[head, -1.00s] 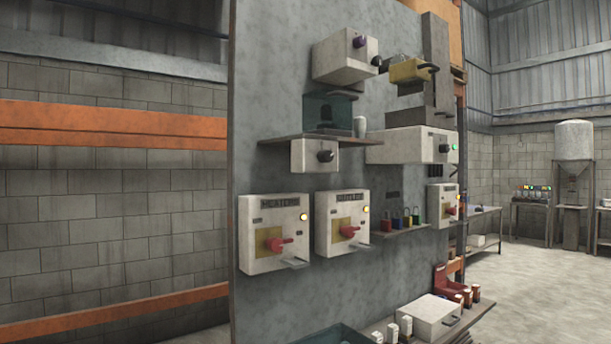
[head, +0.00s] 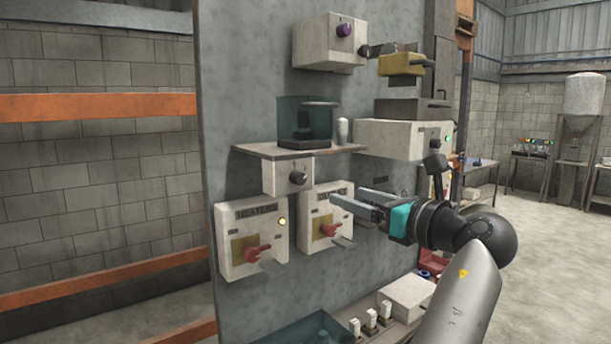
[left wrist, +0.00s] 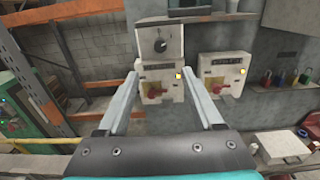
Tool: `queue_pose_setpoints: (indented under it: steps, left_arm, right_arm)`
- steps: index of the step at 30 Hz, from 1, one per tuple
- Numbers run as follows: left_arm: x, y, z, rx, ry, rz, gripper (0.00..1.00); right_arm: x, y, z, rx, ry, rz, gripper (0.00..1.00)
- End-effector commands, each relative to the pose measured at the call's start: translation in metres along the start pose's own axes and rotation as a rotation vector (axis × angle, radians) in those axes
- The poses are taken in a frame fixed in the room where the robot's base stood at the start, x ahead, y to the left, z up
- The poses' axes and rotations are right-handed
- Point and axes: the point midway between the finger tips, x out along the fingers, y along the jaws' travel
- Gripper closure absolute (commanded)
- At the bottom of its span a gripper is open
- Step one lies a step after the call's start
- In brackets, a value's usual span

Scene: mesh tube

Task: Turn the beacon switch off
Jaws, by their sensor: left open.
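Two white switch boxes with red handles on yellow plates are on the grey panel: a left box (head: 228,215) and a right box (head: 308,215). Their labels are too blurred to read surely, so I cannot tell which switch is the beacon's. The left box's lamp glows yellow. Both boxes also show in the left wrist view, left box (left wrist: 148,75) and right box (left wrist: 222,68), each with a lit lamp. My left gripper (head: 347,197) is open and empty, in front of the right box, partly covering it. In the wrist view the left box shows between its fingers (left wrist: 160,74).
A knob box (head: 283,178) sits under a shelf (head: 255,150) bearing a teal transparent case (head: 290,115). A purple-knob box (head: 320,40) and a green-lamp box (head: 395,138) are higher. A lower shelf holds a white box (head: 405,295). A third red-handled box is mostly hidden behind my arm.

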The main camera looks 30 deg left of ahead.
Motion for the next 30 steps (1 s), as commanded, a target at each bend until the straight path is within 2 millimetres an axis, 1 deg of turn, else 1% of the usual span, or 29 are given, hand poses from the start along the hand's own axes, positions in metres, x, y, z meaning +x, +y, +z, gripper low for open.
queue_pose_setpoints:
  steps: [5,15,21,25,30]
  left_arm:
    - [0.024,0.002,0.002,0.003,-0.001,0.007,0.32]
    - [0.098,0.001,0.002,0.004,-0.001,0.004,0.32]
    - [0.132,0.001,0.001,0.003,0.000,0.002,0.32]
    - [0.144,0.001,0.001,0.003,-0.001,0.002,0.32]
    - [0.150,0.000,0.000,0.001,-0.001,-0.001,0.32]
  right_arm:
    - [-0.006,0.000,-0.005,0.000,0.007,0.000,0.50]
    - [-0.023,0.005,-0.009,0.000,0.014,0.006,0.50]
    - [-0.030,0.008,-0.009,0.001,0.014,0.010,0.50]
    - [-0.032,0.008,-0.010,0.002,0.014,0.011,0.50]
    - [-0.033,0.008,-0.010,0.002,0.014,0.011,0.50]
